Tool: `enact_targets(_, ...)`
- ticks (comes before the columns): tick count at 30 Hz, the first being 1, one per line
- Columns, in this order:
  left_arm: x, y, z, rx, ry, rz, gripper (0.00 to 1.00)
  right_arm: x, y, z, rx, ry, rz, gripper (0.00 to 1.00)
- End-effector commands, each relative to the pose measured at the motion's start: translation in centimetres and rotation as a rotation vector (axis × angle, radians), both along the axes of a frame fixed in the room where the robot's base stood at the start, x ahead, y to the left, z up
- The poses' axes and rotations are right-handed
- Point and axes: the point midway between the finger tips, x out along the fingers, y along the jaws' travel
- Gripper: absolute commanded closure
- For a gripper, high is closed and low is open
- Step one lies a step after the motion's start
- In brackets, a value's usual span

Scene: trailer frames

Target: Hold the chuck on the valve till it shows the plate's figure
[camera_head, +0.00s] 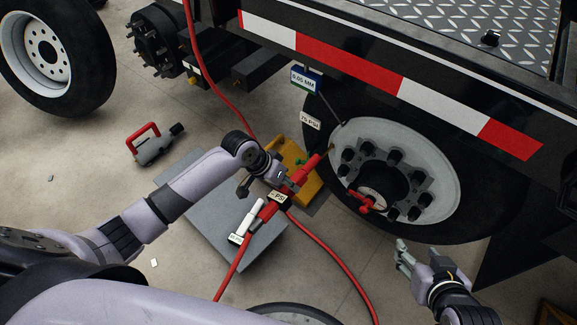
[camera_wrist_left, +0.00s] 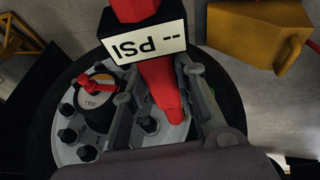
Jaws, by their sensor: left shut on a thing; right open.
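My left gripper (camera_head: 284,182) is shut on the red air chuck (camera_head: 306,172), which points up and right toward the wheel rim (camera_head: 425,160). The chuck's tip is close to the rim's edge near the valve; I cannot tell whether they touch. The chuck's display (camera_wrist_left: 148,44) reads "-- PSI", upside down in the left wrist view, where the red body (camera_wrist_left: 162,95) passes between the fingers (camera_wrist_left: 160,112). A small white plate (camera_head: 310,121) by the tyre seems to read 75 PSI. My right gripper (camera_head: 418,268) is open and empty, below and right of the wheel.
Red hoses (camera_head: 334,262) trail from the chuck across the floor. A yellow chock (camera_head: 287,153) stands by the tyre. A white tool (camera_head: 251,217) is over the grey board (camera_head: 205,222). A blue tag (camera_head: 304,80) reads about 8.05 MM. A red-handled tool (camera_head: 155,147) lies left.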

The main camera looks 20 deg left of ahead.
Motion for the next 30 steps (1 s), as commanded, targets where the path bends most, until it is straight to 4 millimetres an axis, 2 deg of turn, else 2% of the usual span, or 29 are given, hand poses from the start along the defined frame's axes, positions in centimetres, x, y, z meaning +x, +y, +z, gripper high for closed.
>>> enact_targets(3, -0.6, 0.3, -1.2, -0.016, 0.009, -0.004, 1.0, -3.6, -1.2, -1.1, -0.041, 0.19, -0.015, 0.5)
enact_targets(6, -1.0, 0.6, -2.3, -0.024, 0.009, -0.007, 1.0, -6.0, -2.0, -1.9, -0.066, 0.308, -0.024, 0.5)
enact_targets(12, -1.5, 0.9, -3.6, -0.034, 0.01, -0.008, 1.0, -8.9, -2.8, -2.6, -0.092, 0.44, -0.035, 0.5)
enact_targets(18, -1.7, 1.0, -3.9, -0.036, 0.009, -0.009, 1.0, -9.6, -3.1, -2.8, -0.099, 0.475, -0.037, 0.5)
enact_targets(30, -1.6, 1.0, -3.9, -0.035, 0.009, -0.009, 1.0, -9.5, -3.0, -3.0, -0.099, 0.474, -0.037, 0.5)
